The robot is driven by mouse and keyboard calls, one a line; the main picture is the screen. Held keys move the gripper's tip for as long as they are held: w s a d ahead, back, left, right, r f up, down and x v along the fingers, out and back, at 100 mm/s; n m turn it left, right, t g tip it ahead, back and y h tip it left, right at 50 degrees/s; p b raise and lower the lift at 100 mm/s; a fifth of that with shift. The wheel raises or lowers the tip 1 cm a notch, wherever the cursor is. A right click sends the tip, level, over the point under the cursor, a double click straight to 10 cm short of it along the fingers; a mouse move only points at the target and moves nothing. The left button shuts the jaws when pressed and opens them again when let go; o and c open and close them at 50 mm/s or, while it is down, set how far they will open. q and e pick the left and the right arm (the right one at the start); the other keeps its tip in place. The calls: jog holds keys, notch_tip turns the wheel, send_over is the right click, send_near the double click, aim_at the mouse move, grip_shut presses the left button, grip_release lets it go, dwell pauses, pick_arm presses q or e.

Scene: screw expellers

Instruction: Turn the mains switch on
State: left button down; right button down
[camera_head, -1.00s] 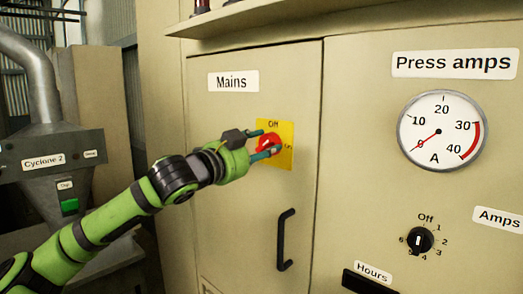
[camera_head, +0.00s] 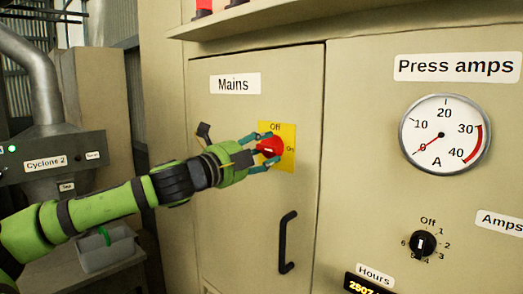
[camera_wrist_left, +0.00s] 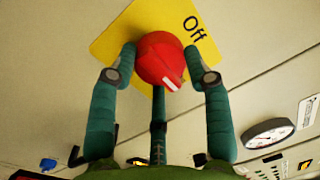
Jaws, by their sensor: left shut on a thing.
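The mains switch is a red round knob (camera_head: 269,148) on a yellow plate (camera_head: 289,163), marked Off above and On at the right. My left gripper (camera_head: 276,147) is shut on the knob, with fingers on opposite sides. In the left wrist view the knob (camera_wrist_left: 161,58) sits between two teal fingers of the gripper (camera_wrist_left: 160,53), with another finger below. Its white mark points down, away from the Off lettering and towards the plate's On side. The On label is not visible in that view. My right gripper is not in view.
The Mains door has a black handle (camera_head: 287,242) below the switch. To the right are the Press amps gauge (camera_head: 445,134), a black selector (camera_head: 423,243) and a lit Hours display (camera_head: 369,284). The Cyclone 2 box (camera_head: 52,160) stands at the left.

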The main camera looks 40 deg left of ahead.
pick_arm(q)
jog(key=shift+r, duration=0.15)
dwell(0.3)
jog(key=c, duration=0.6)
grip_release()
jog(key=shift+o, duration=0.2)
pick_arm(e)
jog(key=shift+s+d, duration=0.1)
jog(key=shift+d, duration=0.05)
pick_arm(q)
jog(key=shift+s+d, duration=0.1)
jog(key=shift+s, duration=0.8)
jog(key=s+a+f, duration=0.1)
jog(key=s, duration=0.9)
jog(key=shift+f, duration=0.15)
